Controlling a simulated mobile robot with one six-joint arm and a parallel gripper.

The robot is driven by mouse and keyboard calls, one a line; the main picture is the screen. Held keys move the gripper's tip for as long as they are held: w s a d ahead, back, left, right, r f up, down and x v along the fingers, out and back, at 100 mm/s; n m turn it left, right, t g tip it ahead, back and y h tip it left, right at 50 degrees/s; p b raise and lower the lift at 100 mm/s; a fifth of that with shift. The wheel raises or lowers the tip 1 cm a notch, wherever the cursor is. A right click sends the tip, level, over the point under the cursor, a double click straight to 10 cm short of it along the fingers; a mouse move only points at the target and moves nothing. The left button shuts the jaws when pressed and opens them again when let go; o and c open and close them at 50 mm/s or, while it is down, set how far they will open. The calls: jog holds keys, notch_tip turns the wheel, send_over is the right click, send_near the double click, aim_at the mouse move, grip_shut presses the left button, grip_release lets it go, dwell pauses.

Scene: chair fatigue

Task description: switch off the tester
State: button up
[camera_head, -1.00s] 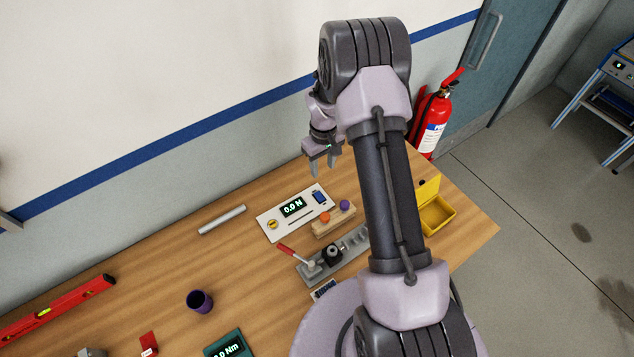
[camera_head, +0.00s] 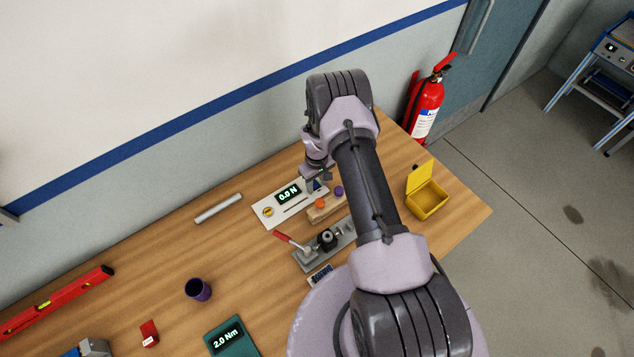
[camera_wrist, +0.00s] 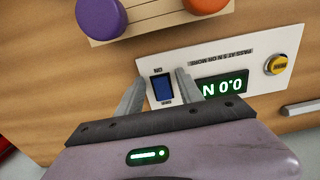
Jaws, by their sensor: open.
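The tester is a white panel (camera_head: 262,204) on the wooden bench, with a lit display (camera_head: 288,194) reading 0.0 N. In the wrist view the panel (camera_wrist: 268,48) carries a blue rocker switch (camera_wrist: 162,87), a display (camera_wrist: 222,87) and a yellow button (camera_wrist: 276,64). My gripper (camera_wrist: 158,80) is open and empty, its two fingertips on either side of the blue switch. In the head view my gripper (camera_head: 314,186) is low over the panel's right end and partly hides the switch. I cannot tell whether the fingertips touch the panel.
A wooden block (camera_head: 322,214) with orange and purple knobs stands close to the panel. A grey fixture with a red-handled lever (camera_head: 310,258) lies in front. A yellow open box (camera_head: 428,200) is to the right, a purple cup (camera_head: 198,289) to the left. A metal rod (camera_head: 218,208) lies left.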

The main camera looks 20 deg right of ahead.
jog(key=shift+c, duration=0.4)
grip_shut()
jog(key=b, duration=0.3)
jog(key=shift+w+f+g, duration=0.3)
jog(key=shift+f, duration=0.05)
jog(key=shift+s+r+g+b, duration=0.1)
jog(key=shift+r+g+b, duration=0.3)
jog(key=shift+b, duration=0.2)
jog(key=shift+r, duration=0.1)
jog(key=shift+o, duration=0.4)
grip_release()
notch_tip(320, 180, up, 17)
jog(key=w, duration=0.2)
jog(key=shift+w+a+r, duration=0.15)
jog(key=shift+a, duration=0.1)
